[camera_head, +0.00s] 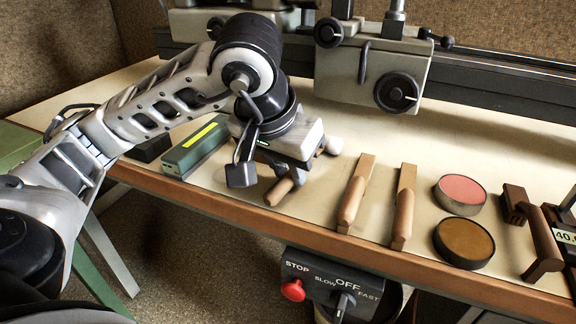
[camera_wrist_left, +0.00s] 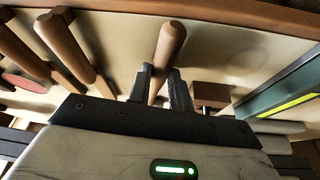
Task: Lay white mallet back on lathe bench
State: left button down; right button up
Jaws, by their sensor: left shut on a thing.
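My left gripper (camera_head: 294,168) is over the front part of the lathe bench (camera_head: 330,165), pointing down. In the left wrist view its two fingers (camera_wrist_left: 162,88) are shut around a wooden handle (camera_wrist_left: 170,42), taken to be the white mallet's. The rounded end of this handle (camera_head: 279,191) sticks out toward the bench's front edge in the head view. A pale rounded piece (camera_head: 333,146) shows just right of the gripper and may be the mallet's head; most of the mallet is hidden. Whether it touches the bench top is unclear.
Two wooden-handled tools (camera_head: 354,195) (camera_head: 403,207) lie right of the gripper, then a pink round tin (camera_head: 460,192) and a brown one (camera_head: 464,241). A green box with a yellow stripe (camera_head: 193,149) lies left. The lathe (camera_head: 370,72) stands behind.

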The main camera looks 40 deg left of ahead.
pick_arm(q)
jog(key=shift+f, duration=0.1)
pick_arm(e)
jog(key=shift+f, duration=0.15)
pick_arm(q)
jog(key=c, duration=1.2)
grip_release()
jog(key=p+v, duration=0.1)
jog(key=v, duration=0.5)
jog(key=shift+r+p, duration=0.3)
jog(key=shift+p, duration=0.1)
jog(key=shift+p+v, duration=0.6)
jog(key=shift+v, duration=0.6)
jog(key=p+v, duration=0.3)
jog(key=v, duration=0.4)
pick_arm(e)
notch_tip(320, 180, up, 6)
jog(key=d, duration=0.1)
jog(key=shift+s+t, duration=0.2)
jog(key=shift+t, duration=0.1)
